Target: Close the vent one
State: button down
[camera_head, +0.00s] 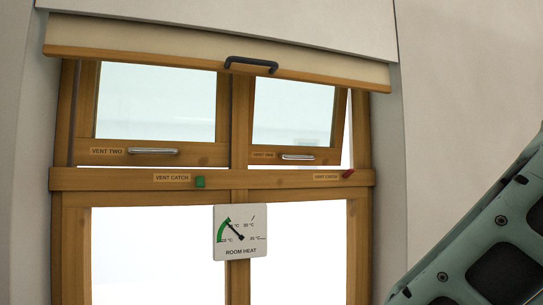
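Vent one (296,156) is the upper right wooden sash, with a "VENT ONE" label and a silver bar handle (297,157). It stands ajar, with bright gaps along its right side and under its lower edge. Below it on the crossbar is a red vent catch (348,173) beside a "VENT CATCH" label. My gripper is not in view; only a teal part of my arm (470,250) shows at the lower right, apart from the window.
Vent two (205,154), at upper left, looks shut, with a green catch (200,182) below it. A cream blind (150,42) with a black handle (251,65) hangs above both vents. A room heat gauge (240,244) is on the middle post. Bare wall lies right.

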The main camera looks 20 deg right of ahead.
aim_at(259, 155)
jog(key=i+j+z, duration=0.15)
jog(key=i, duration=0.25)
jog(key=i+j+z, duration=0.2)
jog(key=i, duration=0.25)
